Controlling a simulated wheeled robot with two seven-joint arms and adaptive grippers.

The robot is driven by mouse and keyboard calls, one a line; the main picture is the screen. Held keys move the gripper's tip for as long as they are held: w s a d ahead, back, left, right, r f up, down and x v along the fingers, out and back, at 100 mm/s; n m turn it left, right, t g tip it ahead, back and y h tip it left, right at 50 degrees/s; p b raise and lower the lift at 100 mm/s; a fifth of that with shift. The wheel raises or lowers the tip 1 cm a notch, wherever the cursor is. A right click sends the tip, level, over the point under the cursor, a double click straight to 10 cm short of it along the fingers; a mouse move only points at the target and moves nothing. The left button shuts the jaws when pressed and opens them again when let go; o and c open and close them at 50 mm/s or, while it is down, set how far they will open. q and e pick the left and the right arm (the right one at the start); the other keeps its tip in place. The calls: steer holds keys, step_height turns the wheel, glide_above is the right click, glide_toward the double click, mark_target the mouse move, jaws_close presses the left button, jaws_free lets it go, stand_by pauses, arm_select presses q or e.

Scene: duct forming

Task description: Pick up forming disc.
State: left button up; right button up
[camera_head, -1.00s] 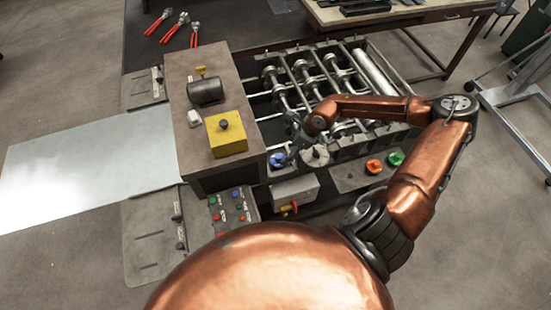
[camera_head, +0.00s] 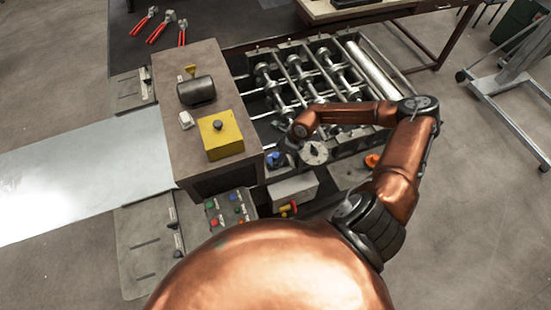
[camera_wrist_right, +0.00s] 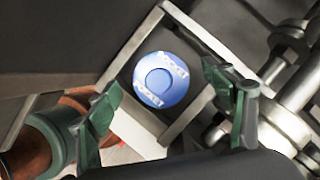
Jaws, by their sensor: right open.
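A blue forming disc (camera_head: 275,159) sits at the near left corner of the roller machine. In the right wrist view the blue disc (camera_wrist_right: 160,80) is round, with pale lettering, inside a square metal frame. My right gripper (camera_head: 285,151) is at the disc in the head view, its fingers small and partly hidden by the wrist. In the wrist view its two green fingers stand wide apart, one on each side of the disc, with nothing held. An orange disc (camera_head: 372,161) lies farther right, partly beside my arm. My left gripper is not in view.
A brown cabinet with a yellow block (camera_head: 220,143) stands left of the disc. Rollers (camera_head: 320,70) lie behind it. A grey box with a red and yellow switch (camera_head: 289,209) and a button panel (camera_head: 228,208) are in front. A metal sheet (camera_head: 90,170) extends left.

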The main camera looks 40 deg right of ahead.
steer(key=shift+w+a+f, duration=0.1)
steer(key=shift+a+f, duration=0.05)
steer(key=shift+f, duration=0.35)
steer(key=shift+c, duration=0.7)
steer(key=c, duration=1.4)
steer(key=shift+c, duration=0.8)
steer(key=shift+w+r, duration=0.1)
